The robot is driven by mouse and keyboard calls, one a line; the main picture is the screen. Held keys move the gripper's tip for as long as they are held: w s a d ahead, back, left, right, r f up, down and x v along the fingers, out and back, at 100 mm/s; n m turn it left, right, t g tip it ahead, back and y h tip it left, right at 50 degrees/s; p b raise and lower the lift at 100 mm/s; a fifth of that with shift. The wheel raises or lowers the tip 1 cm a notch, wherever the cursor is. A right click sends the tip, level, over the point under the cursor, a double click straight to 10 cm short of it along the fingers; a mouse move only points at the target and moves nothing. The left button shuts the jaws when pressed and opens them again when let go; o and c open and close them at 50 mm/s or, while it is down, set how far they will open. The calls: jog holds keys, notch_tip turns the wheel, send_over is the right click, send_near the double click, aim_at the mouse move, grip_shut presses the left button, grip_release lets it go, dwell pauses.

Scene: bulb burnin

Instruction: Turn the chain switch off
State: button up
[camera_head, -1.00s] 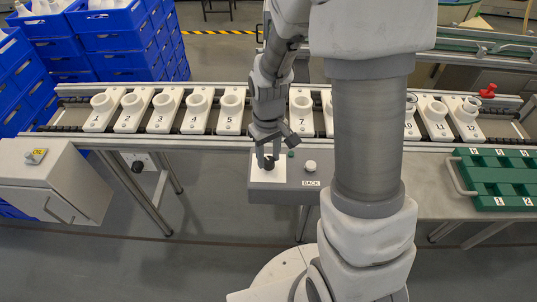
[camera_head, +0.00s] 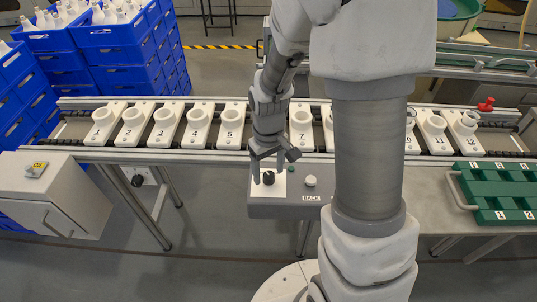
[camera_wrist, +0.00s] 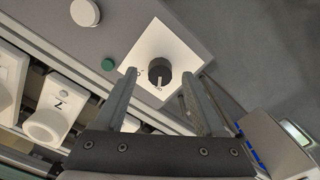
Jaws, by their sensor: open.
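The chain switch is a black rotary knob (camera_head: 268,178) on a white square plate (camera_head: 285,181) on the grey control box at the conveyor's front. In the wrist view the knob (camera_wrist: 158,74) has a light pointer line, aimed toward the bottom of that picture. Small markings on the plate beside it are partly hidden and hard to read. My gripper (camera_head: 268,171) is open and above the knob, its fingers at either side. In the wrist view my gripper (camera_wrist: 163,80) has the knob showing between its spread fingers; contact is not visible.
Numbered white holders (camera_head: 230,128) line the conveyor behind. A green tray (camera_head: 497,190) lies at right; a grey cabinet (camera_head: 50,190) stands at left.

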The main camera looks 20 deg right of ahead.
notch_tip(320, 180, up, 17)
jog(key=p, duration=0.3)
jog(key=shift+p, duration=0.4)
jog(key=shift+r, duration=0.1)
notch_tip(320, 180, up, 9)
jog(key=m+t+p, duration=0.1)
jog(key=t+p, duration=0.1)
jog(key=p, duration=0.1)
send_over(269, 174)
jog(key=s, duration=0.5)
jog(key=s+r+m+t+p, duration=0.2)
jog(key=s+r+t+p, duration=0.1)
jog(key=s+r, duration=0.4)
jog(key=shift+s+d+m+t, duration=0.3)
jog(key=shift+s+d, duration=0.15)
jog(key=shift+s, duration=0.45)
